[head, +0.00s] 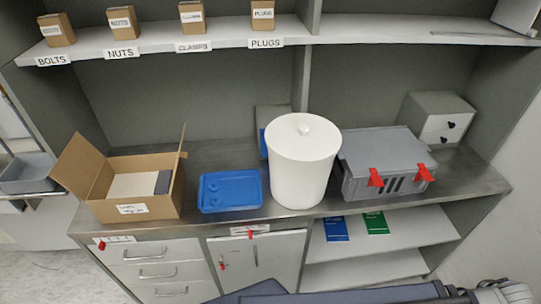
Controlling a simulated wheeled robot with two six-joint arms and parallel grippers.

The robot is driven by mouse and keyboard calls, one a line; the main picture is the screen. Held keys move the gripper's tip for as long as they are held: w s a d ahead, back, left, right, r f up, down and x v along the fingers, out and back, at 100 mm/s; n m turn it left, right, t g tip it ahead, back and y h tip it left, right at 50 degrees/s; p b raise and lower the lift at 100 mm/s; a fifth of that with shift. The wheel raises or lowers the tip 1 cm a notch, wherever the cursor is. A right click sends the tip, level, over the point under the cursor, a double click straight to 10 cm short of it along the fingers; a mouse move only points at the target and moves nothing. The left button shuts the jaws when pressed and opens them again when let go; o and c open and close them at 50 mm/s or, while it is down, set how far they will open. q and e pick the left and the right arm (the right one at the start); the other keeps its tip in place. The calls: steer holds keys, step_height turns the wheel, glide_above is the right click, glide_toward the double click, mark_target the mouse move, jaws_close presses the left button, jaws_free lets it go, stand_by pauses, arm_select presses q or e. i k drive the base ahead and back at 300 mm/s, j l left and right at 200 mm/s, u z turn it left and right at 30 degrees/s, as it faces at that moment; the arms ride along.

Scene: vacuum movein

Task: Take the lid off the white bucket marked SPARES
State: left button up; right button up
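A tall white bucket (300,182) stands upright on the grey worktop, near its middle. Its round white lid (322,140) sits on top and has a small knob at its centre. No SPARES marking shows on the side of the bucket facing me. Neither of my grippers can be made out; only parts of my own body show along the bottom edge.
A blue tray (230,205) is close left of the bucket, and an open cardboard box (134,208) is farther left. A grey case (372,155) with red latches stands close at right. A shelf (220,42) with small labelled boxes runs above and behind.

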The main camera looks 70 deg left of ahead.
mark_target(298, 138)
steer(key=u, duration=2.1)
